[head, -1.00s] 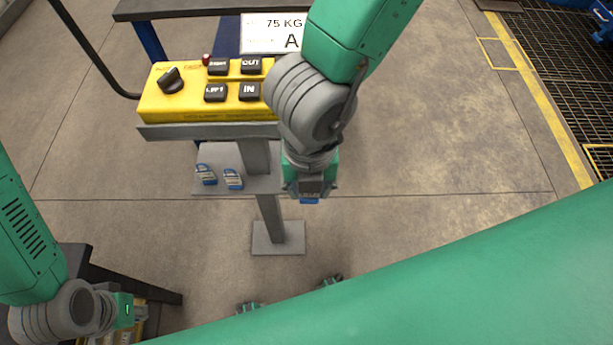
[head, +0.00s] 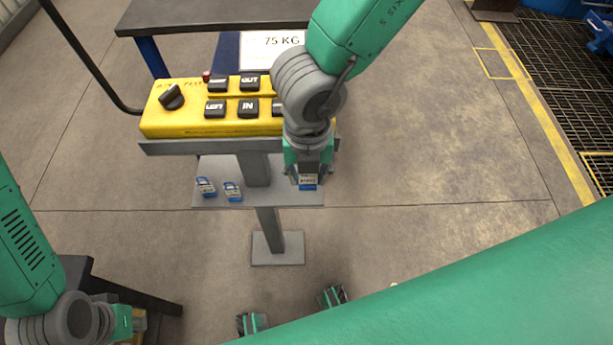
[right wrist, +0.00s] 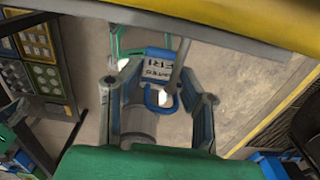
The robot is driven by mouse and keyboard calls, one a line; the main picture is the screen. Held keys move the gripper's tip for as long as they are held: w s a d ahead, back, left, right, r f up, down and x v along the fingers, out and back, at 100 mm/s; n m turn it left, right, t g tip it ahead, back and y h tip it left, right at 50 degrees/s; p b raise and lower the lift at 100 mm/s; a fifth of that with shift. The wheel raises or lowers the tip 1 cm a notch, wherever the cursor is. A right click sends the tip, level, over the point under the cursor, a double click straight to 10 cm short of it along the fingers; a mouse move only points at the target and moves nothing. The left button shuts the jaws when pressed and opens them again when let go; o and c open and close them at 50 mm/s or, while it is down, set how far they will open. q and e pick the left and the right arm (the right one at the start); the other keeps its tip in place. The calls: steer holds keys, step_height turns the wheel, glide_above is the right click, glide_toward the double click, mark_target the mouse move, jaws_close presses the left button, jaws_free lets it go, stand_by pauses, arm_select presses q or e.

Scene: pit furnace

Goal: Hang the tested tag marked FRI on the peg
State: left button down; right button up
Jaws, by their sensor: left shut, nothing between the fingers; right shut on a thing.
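My right gripper (head: 307,178) is shut on a blue and white tag (head: 308,186), below the right end of the yellow control box. In the right wrist view the tag (right wrist: 157,66) shows FRI, upside down, between the fingers of the right gripper (right wrist: 160,103). A thin grey rod (right wrist: 177,70), perhaps the peg, runs down beside the tag to its blue loop. I cannot tell whether it passes through the loop. In the head view the peg is not identifiable. My left gripper (head: 138,322) is shut and empty at lower left.
Two similar blue tags, a left one (head: 206,187) and a right one (head: 232,191), lie on the grey shelf (head: 275,197) of the stand. The yellow control box (head: 190,128) with black buttons sits above. A dark table (head: 215,15) stands behind. The floor to the right is clear.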

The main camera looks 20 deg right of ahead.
arm_select(q)
steer(key=shift+d+r+p, duration=0.15)
steer(key=shift+r+p, duration=0.35)
steer(key=shift+r, duration=0.1)
arm_select(e)
steer(key=shift+w+d+f, duration=0.15)
steer(key=shift+w+d, duration=0.1)
steer(key=shift+w, duration=0.4)
steer(key=shift+w+d+f, duration=0.15)
steer(key=shift+w+d, duration=0.1)
steer(key=shift+w, duration=0.35)
arm_select(q)
steer(key=shift+d, duration=0.15)
arm_select(e)
steer(key=shift+d, duration=0.15)
steer(key=o, duration=1.1)
arm_select(q)
steer(key=shift+s, duration=0.1)
